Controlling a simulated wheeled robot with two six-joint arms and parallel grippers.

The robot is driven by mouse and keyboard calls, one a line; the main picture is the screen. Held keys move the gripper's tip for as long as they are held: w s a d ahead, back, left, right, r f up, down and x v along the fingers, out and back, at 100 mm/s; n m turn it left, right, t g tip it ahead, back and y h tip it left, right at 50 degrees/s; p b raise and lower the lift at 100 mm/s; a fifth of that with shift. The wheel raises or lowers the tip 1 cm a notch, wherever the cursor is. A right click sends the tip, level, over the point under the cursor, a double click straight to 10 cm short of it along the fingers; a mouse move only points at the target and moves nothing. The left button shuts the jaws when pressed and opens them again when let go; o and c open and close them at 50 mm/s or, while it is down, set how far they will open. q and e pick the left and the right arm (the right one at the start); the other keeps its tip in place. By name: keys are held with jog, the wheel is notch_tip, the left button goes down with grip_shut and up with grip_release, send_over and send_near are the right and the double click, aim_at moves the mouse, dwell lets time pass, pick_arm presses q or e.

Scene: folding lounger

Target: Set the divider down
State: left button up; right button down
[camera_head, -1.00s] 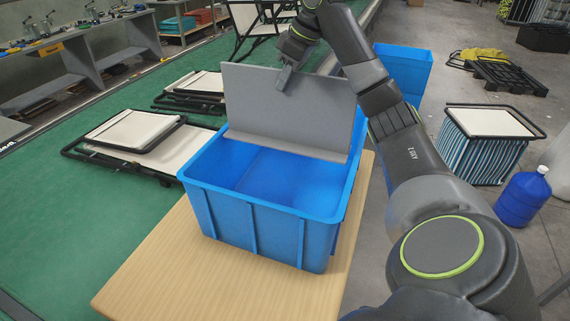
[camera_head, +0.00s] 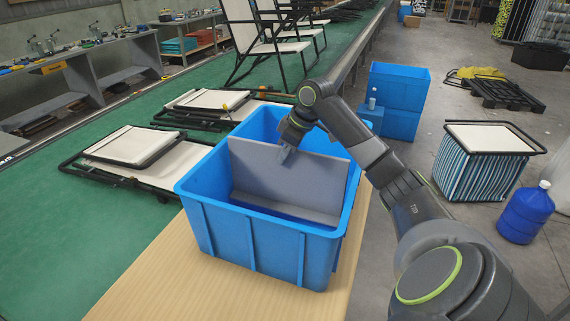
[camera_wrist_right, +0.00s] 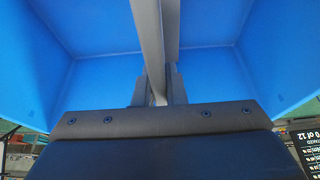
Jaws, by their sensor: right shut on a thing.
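The grey divider (camera_head: 270,175) is a flat panel with a bent lower edge. It stands roughly upright inside the blue bin (camera_head: 243,225), across its middle; whether it touches the bin floor is hidden. My right gripper (camera_head: 286,155) is shut on the divider's top edge. In the right wrist view my right gripper (camera_wrist_right: 159,95) grips the divider (camera_wrist_right: 156,40) edge-on, with blue bin walls (camera_wrist_right: 85,28) on both sides. My left gripper is not in view.
The bin stands on a wooden table (camera_head: 165,265). Folded loungers (camera_head: 135,150) lie on the green surface at left. More blue bins (camera_head: 398,100), a striped hamper (camera_head: 478,170) and a blue water bottle (camera_head: 525,212) stand at right.

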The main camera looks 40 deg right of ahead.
notch_tip(320, 180, down, 4)
jog(key=shift+f+p, duration=0.1)
jog(key=shift+p, duration=0.4)
jog(key=shift+f, duration=0.15)
jog(key=c, duration=1.5)
grip_release()
jog(key=b+v, duration=0.2)
jog(key=v, duration=1)
jog(key=shift+b, duration=0.4)
